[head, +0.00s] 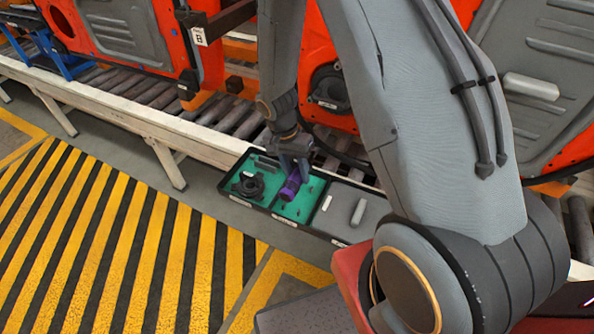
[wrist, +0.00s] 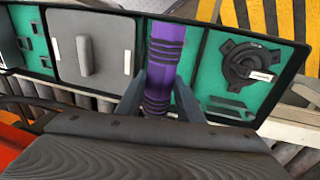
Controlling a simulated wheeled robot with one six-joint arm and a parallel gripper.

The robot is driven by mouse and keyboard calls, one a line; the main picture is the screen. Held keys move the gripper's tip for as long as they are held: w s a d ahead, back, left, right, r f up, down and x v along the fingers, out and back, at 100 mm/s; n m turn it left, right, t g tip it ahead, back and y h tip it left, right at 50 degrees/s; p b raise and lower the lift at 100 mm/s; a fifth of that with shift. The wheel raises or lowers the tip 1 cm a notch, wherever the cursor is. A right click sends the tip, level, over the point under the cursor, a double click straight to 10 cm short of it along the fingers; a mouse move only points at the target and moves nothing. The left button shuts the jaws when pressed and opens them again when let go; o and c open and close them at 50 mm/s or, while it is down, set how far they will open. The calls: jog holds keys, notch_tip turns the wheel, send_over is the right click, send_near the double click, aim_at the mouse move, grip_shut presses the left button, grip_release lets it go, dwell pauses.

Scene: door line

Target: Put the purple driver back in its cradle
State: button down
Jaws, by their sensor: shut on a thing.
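The purple driver (head: 291,184) is in my gripper (head: 294,166), over the green-lined middle part of a black tray. In the wrist view the purple driver (wrist: 165,50) runs upright in the picture between the two fingers of my gripper (wrist: 158,92), which are shut on it. The green compartment (wrist: 190,60) shows beside the driver. I cannot tell whether the driver rests on the cradle or hangs just above it.
The tray (head: 243,202) also holds a round black part (head: 248,185) on green. A grey lid with a handle (head: 358,212) covers another compartment. A roller conveyor (head: 150,115) with orange doors (head: 207,60) runs behind. Striped floor (head: 110,240) lies in front.

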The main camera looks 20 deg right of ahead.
jog(key=b, duration=0.7)
send_near(300, 200)
jog(key=shift+s+d+f, duration=0.1)
jog(key=shift+d+f, duration=0.05)
jog(key=shift+f, duration=1.1)
jog(key=shift+s+d+f, duration=0.1)
jog(key=shift+d+f, duration=0.05)
jog(key=shift+f, duration=1.2)
jog(key=shift+s+f, duration=0.1)
jog(key=shift+s, duration=0.1)
jog(key=shift+s+b, duration=0.1)
jog(key=shift+b, duration=0.35)
jog(key=shift+d+h+b, duration=0.1)
jog(key=shift+h+b, duration=0.2)
jog(key=shift+b, duration=1.15)
jog(key=shift+f+b, duration=0.3)
jog(key=shift+b, duration=0.2)
jog(key=c, duration=1.1)
grip_release()
